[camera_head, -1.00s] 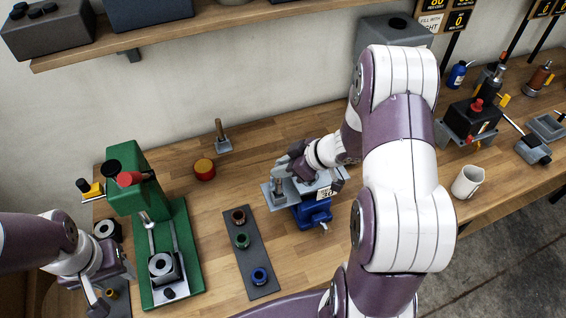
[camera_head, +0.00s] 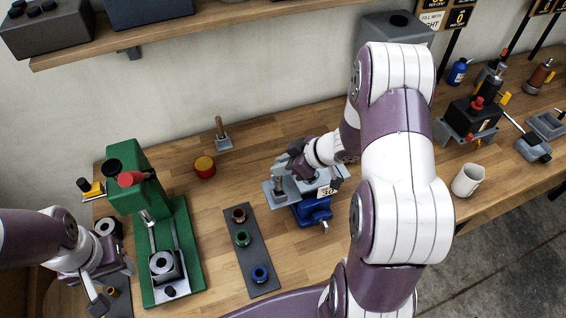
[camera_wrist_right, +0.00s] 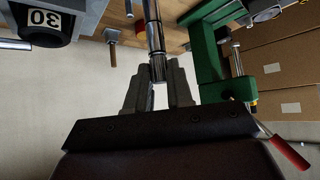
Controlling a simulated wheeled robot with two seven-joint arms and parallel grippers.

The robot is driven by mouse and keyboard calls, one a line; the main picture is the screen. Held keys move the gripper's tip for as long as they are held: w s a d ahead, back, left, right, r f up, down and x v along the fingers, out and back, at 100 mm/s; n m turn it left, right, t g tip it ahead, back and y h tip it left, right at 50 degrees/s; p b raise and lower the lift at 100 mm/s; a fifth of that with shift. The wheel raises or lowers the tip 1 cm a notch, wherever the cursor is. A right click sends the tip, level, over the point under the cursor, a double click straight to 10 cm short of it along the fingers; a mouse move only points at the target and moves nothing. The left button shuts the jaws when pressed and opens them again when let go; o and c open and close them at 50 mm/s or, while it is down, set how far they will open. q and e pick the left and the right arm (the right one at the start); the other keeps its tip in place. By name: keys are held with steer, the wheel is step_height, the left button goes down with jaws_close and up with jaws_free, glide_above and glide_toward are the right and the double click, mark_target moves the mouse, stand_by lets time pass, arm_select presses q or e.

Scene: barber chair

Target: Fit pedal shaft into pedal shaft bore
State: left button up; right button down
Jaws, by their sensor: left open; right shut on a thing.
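In the right wrist view a shiny metal shaft (camera_wrist_right: 156,38) stands between the two fingers of my right gripper (camera_wrist_right: 157,75), which is shut on it. In the head view my right gripper (camera_head: 302,168) is over the grey fixture on a blue base (camera_head: 314,212), and the arm and hand hide the held shaft there. I cannot make out the pedal shaft bore, nor whether the shaft touches it. My left gripper (camera_head: 98,296) is open at the lower left, beside a small dark plate with a brass ring (camera_head: 113,292).
A green press (camera_head: 185,240) stands left of centre. A dark strip (camera_head: 252,262) with three coloured rings lies between it and the fixture. A red and yellow round piece (camera_head: 204,167) and a small post on a plate (camera_head: 222,140) stand behind. A white mug (camera_head: 467,181) is on the right.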

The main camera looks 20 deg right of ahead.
stand_by(0.4)
steer(key=shift+s+p, duration=0.1)
steer(key=shift+p, duration=0.2)
stand_by(0.5)
steer(key=shift+p, duration=0.35)
steer(key=shift+f+b, duration=1.25)
steer(key=shift+f, duration=0.8)
steer(key=c, duration=0.9)
jaws_free()
steer(key=v, duration=1.2)
steer(key=shift+s+d+r, duration=0.15)
steer(key=shift+s+r, duration=0.05)
steer(key=shift+r, duration=0.05)
